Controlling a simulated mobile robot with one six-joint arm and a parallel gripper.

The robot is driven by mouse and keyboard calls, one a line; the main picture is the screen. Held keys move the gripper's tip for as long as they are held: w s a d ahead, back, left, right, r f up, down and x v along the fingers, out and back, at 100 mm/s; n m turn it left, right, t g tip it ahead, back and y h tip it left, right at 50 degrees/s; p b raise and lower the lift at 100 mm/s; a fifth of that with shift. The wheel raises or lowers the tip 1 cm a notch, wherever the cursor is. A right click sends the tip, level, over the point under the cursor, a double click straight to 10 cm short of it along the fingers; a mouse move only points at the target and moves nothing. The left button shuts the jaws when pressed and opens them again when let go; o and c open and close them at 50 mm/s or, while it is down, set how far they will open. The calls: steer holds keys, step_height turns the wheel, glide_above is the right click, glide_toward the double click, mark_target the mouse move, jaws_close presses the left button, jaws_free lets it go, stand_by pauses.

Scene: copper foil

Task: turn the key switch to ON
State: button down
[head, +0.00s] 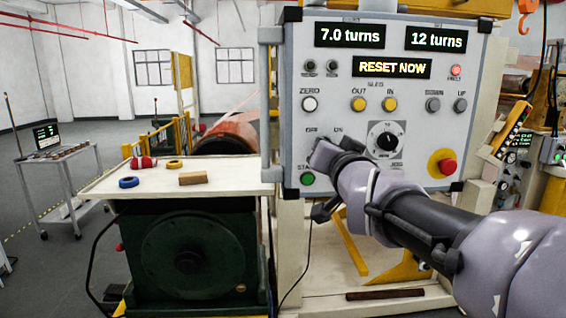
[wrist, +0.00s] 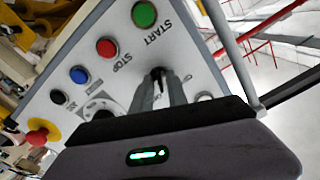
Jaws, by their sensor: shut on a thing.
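My gripper (head: 323,155) is at the lower left of the grey control panel (head: 312,85), just below the OFF and ON labels. It covers the key switch in the head view. In the wrist view, the panel appears tilted and upside down, and my gripper (wrist: 160,80) has its two fingers close together on the dark key of the key switch (wrist: 157,72). The key's exact angle is hard to tell. The panel displays read 7.0 turns, 12 turns and RESET NOW.
A green START button (wrist: 144,13), red STOP button (wrist: 107,47) and blue button (wrist: 79,74) are near my fingers. A dial (head: 386,140) and a red emergency stop (head: 447,167) lie to the right. A bench top (head: 225,170) with small items is at left.

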steer(key=shift+m+b, duration=0.45)
steer(key=shift+m, duration=0.05)
stand_by(0.3)
steer(key=c, duration=1.6)
jaws_free()
steer(key=s+p, duration=0.2)
steer(key=s, duration=1.5)
steer(key=shift+s, duration=0.2)
